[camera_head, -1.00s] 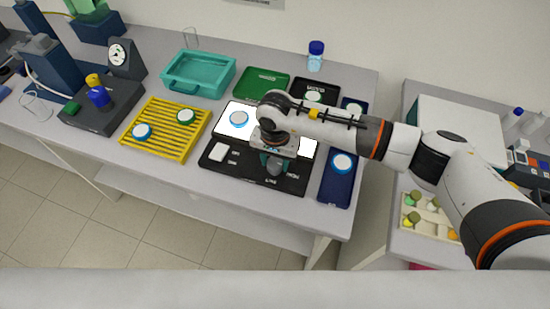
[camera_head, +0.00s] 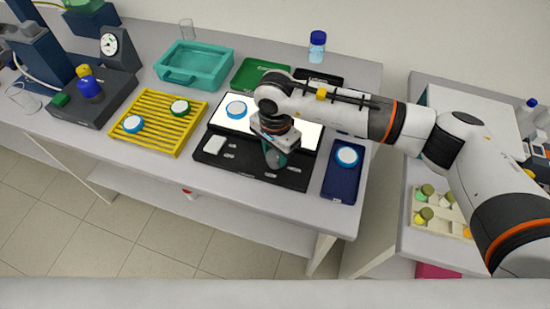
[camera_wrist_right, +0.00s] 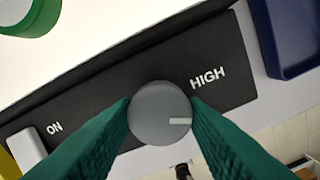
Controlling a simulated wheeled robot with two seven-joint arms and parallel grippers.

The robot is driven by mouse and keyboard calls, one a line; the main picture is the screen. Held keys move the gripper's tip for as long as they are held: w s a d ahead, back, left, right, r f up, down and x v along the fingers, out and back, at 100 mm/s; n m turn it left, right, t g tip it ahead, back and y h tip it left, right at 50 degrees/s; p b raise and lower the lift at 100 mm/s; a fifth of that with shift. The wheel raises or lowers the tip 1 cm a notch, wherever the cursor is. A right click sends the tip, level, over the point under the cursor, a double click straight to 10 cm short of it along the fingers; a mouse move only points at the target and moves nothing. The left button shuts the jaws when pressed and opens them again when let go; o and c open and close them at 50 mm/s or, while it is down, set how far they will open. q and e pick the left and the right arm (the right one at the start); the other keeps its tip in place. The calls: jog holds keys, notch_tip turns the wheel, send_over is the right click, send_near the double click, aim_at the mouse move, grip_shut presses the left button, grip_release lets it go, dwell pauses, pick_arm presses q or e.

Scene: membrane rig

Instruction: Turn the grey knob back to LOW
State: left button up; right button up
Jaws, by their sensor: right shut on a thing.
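The grey knob (camera_wrist_right: 160,113) is round, on the black front panel (camera_wrist_right: 80,112) of the light box. Its white pointer mark is at the right side of its face in the right wrist view, below the printed HIGH label (camera_wrist_right: 208,78). My right gripper (camera_wrist_right: 160,104) has its green fingers closed on opposite sides of the knob. In the head view my right gripper (camera_head: 274,158) is tilted down over the black panel. The LOW label cannot be made out. My left gripper is not in view.
The white switch (camera_head: 215,145) marked ON is on the panel's left. A blue-rimmed dish (camera_head: 236,109) sits on the lit surface. A yellow rack (camera_head: 160,112) stands left, a navy tray (camera_head: 341,186) with a dish right, and green and teal trays behind.

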aim_at(275, 154)
jog(key=m+b, duration=0.9)
jog(key=b, duration=0.1)
jog(key=shift+f, duration=0.2)
jog(key=shift+r+m+b, duration=0.1)
jog(key=shift+m+b, duration=1)
jog(key=shift+b, duration=0.15)
jog(key=shift+r+m+b, duration=0.15)
jog(key=shift+m+b, duration=0.55)
jog(key=shift+m, duration=0.2)
jog(key=o, duration=1)
notch_tip(275, 154, up, 12)
jog(key=shift+r+b, duration=0.1)
jog(key=shift+b, duration=0.65)
